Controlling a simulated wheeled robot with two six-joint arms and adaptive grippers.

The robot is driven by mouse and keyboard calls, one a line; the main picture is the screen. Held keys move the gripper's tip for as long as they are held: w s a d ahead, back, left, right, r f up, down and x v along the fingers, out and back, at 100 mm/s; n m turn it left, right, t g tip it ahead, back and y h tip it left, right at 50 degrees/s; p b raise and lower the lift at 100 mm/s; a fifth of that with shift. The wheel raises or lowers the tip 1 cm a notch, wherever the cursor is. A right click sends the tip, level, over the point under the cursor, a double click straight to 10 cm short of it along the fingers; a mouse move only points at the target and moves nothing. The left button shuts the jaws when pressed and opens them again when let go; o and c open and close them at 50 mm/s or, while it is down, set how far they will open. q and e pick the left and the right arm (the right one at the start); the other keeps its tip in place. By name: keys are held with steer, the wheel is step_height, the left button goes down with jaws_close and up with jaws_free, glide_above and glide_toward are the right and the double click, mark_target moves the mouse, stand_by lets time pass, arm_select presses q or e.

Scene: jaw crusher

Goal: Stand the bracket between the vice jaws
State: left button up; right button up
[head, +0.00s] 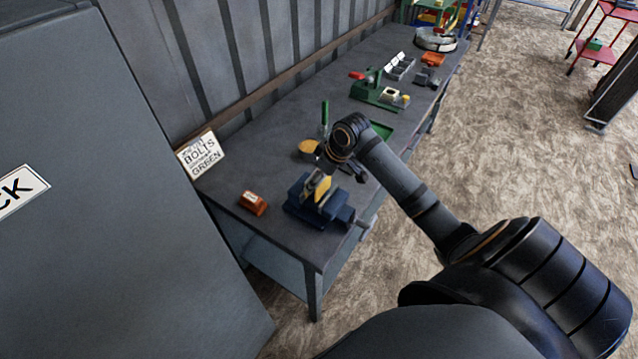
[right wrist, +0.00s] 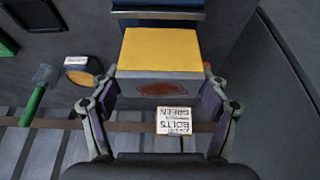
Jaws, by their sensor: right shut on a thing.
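The bracket (head: 322,187) is a yellow piece at the blue vice (head: 307,208) on the workbench. In the right wrist view the bracket (right wrist: 160,50) shows a wide yellow face and a grey edge with a reddish-brown oval. My right gripper (right wrist: 159,80) is shut on it, one finger at each side. In the head view my right gripper (head: 330,172) is over the vice, partly hidden by my own wrist. Part of the blue vice (right wrist: 158,22) shows just beyond the bracket. I cannot tell whether the bracket is seated between the jaws. My left gripper is out of view.
An orange-red box (head: 253,203) lies left of the vice. A round yellow-orange container (head: 308,147) and a green-handled tool (head: 325,114) are behind it. A bolts sign (head: 201,154) stands at the wall. Green equipment (head: 372,88) and bins are farther along the bench (head: 262,150).

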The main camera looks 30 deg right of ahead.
steer(key=f, duration=0.1)
steer(key=f+p, duration=0.1)
steer(key=f, duration=0.1)
steer(key=shift+w+d, duration=0.1)
steer(key=shift+w, duration=0.1)
steer(key=shift+f, duration=0.25)
steer(key=shift+f, duration=0.2)
steer(key=o, duration=1.8)
steer(key=shift+s, duration=0.1)
